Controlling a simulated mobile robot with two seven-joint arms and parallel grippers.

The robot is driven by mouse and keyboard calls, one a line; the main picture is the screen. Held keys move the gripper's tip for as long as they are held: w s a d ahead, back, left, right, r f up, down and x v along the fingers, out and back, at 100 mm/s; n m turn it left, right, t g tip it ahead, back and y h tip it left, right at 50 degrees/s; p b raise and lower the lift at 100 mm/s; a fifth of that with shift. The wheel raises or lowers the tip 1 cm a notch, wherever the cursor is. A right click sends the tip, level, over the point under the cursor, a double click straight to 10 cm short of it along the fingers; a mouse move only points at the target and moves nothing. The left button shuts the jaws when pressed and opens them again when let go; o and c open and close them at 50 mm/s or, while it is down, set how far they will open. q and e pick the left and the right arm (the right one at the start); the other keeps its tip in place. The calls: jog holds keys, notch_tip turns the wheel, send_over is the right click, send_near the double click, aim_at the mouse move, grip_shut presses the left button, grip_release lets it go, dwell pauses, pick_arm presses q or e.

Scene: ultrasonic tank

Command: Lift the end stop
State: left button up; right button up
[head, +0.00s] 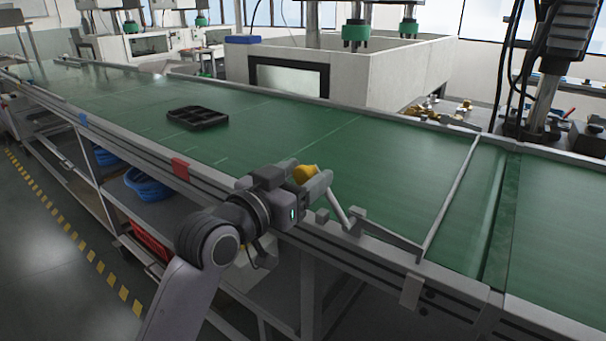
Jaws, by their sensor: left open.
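The end stop (451,198) is a thin grey bar lying across the green conveyor belt, down close to its surface. A grey lever (340,207) with a bracket stands on the near rail beside the bar's near end. A yellow knob (305,173) shows at the lever's upper left end, partly hidden by my gripper. My left gripper (314,182) is open at the knob, above the near rail, with its fingers beside or around it. I cannot tell whether they touch it. My right gripper is not in view.
A black compartment tray (198,118) lies on the belt (290,130) upstream at the left. A light tank housing (425,72) stands behind the belt. The belt between tray and bar is clear.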

pick_arm(q)
grip_shut()
jog(key=shift+w, duration=0.1)
